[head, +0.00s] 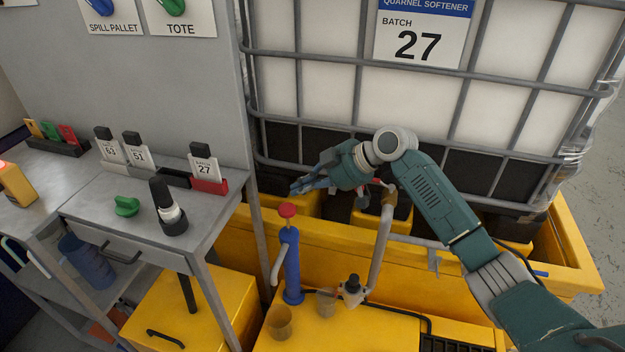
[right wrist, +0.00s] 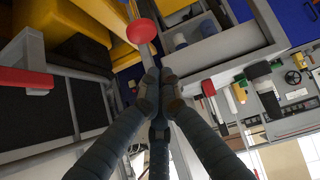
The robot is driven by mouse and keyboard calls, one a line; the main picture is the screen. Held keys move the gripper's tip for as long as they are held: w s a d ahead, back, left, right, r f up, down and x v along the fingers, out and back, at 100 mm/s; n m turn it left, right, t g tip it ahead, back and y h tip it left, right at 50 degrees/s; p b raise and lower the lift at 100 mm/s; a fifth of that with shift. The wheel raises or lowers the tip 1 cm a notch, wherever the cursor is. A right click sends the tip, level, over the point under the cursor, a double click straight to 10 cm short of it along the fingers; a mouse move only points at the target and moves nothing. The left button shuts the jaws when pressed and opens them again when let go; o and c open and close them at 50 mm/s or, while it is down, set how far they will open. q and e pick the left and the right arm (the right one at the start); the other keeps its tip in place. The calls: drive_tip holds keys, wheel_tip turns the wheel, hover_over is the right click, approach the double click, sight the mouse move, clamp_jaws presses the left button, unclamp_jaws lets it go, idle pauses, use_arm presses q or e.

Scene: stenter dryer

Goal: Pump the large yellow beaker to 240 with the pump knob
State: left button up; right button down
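The pump knob (head: 287,210) is a red cap on top of an upright blue pump (head: 291,265) on the yellow platform. The knob also shows in the right wrist view (right wrist: 141,31), just beyond the fingertips. A larger yellowish see-through beaker (head: 279,322) stands in front of the pump, with a smaller one (head: 326,302) to its right. I cannot read their levels. My right gripper (head: 296,188) is just above the knob in the picture, apart from it. In the right wrist view its fingertips (right wrist: 160,76) meet with nothing between them. My left gripper is not in view.
A grey pipe (head: 381,240) with a black-knobbed valve (head: 352,288) stands right of the pump. The caged white tank (head: 420,95) is behind. A grey bench (head: 215,215) on the left holds batch cards, a green knob-like piece (head: 126,206) and a black-topped device (head: 165,205).

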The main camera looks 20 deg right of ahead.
sight(292, 212)
drive_tip(key=x, duration=0.3)
drive_tip(key=shift+w+a+f+p, duration=0.1)
drive_tip(key=shift+w+a+p, duration=0.05)
drive_tip(key=shift+a+p, duration=0.15)
wheel_tip(292, 212, down, 3)
drive_tip(key=shift+w+d+r+p, duration=0.1)
drive_tip(key=shift+r+p, duration=0.1)
drive_tip(key=shift+p, duration=0.1)
drive_tip(key=shift+f, duration=0.7)
drive_tip(key=shift+f, duration=0.1)
wheel_tip(292, 212, down, 8)
drive_tip(key=b, duration=0.6)
drive_tip(key=v, duration=1.2)
drive_tip(key=shift+r, duration=0.35)
